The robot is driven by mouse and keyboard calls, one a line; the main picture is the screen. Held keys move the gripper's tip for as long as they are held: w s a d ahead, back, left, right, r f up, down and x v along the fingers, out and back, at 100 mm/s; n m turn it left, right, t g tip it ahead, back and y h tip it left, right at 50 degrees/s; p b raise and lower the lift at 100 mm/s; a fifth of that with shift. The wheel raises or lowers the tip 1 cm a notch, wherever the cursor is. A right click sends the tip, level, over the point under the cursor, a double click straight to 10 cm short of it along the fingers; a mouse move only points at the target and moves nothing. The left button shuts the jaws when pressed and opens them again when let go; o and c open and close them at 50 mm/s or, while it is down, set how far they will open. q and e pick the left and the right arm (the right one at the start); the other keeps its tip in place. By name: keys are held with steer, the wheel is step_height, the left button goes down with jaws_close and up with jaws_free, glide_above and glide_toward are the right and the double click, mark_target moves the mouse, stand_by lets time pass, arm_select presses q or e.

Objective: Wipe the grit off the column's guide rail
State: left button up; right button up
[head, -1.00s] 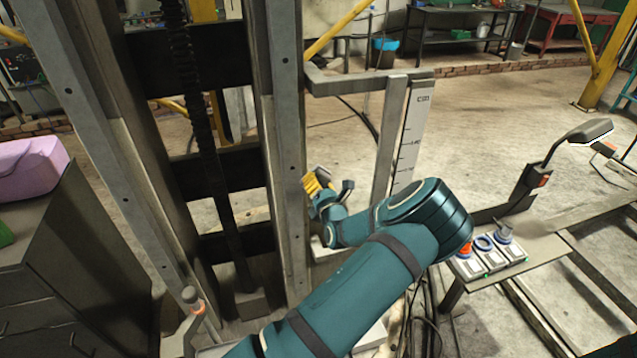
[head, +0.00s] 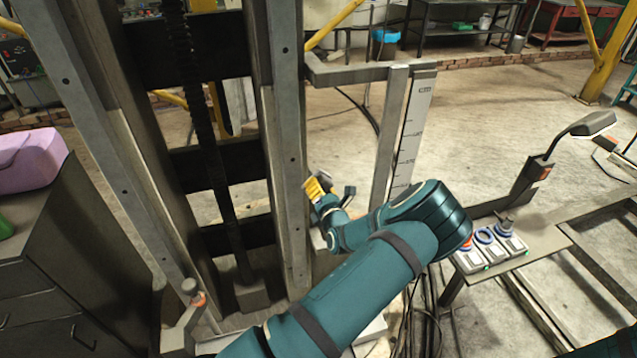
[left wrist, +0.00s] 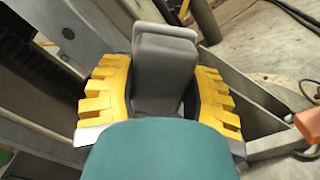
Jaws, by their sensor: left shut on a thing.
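The column's guide rail (head: 289,130) is a long upright grey metal strip with bolt holes, left of the middle in the head view. I cannot make out grit on it. My left gripper (head: 317,187), with yellow fingers, is close beside the rail's right edge; I cannot tell whether it touches. In the left wrist view the yellow fingers are shut on a grey block (left wrist: 164,68). The block's far face is hidden. My left arm covers the lower middle of the head view. My right gripper is not in view.
A measuring scale (head: 414,130) on a bracket stands right of the rail. A shelf with switches (head: 487,245) and a lamp (head: 590,124) are at the right. A dark cabinet (head: 60,265) with a pink case (head: 30,160) is at the left. Cables lie below the arm.

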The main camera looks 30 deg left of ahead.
arm_select(q)
steer(key=p+v, duration=0.1)
steer(key=v, duration=0.3)
steer(key=shift+s+d+p, duration=0.1)
steer(key=shift+p, duration=0.25)
steer(key=shift+d, duration=0.1)
steer(key=shift+p+v, duration=0.5)
steer(key=shift+v, duration=0.9)
